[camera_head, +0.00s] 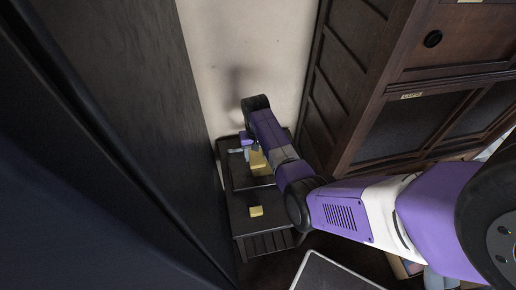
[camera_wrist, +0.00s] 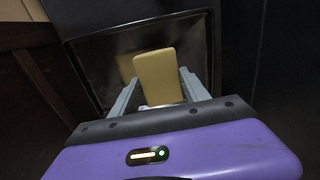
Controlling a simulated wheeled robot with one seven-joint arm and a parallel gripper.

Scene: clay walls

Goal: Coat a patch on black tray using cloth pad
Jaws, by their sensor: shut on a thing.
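My gripper (camera_wrist: 158,84) is shut on a yellow, flat block-like pad (camera_wrist: 155,68), which looks like the cloth pad; one grey finger lies on each side of it. The black tray (camera_wrist: 98,62), dark with a thin raised rim, lies beyond the pad in the wrist view. The pad covers part of the tray, and I cannot tell whether they touch. In the head view, a yellow piece (camera_head: 258,161) shows beside the end of my arm over the dark table, and my arm hides part of that area.
A second yellow block (camera_head: 256,211) lies on the near part of the small dark table (camera_head: 245,228). A dark wall panel (camera_head: 150,90) stands close on the left and a wooden cabinet (camera_head: 370,110) on the right. A pale wall (camera_head: 245,45) is behind.

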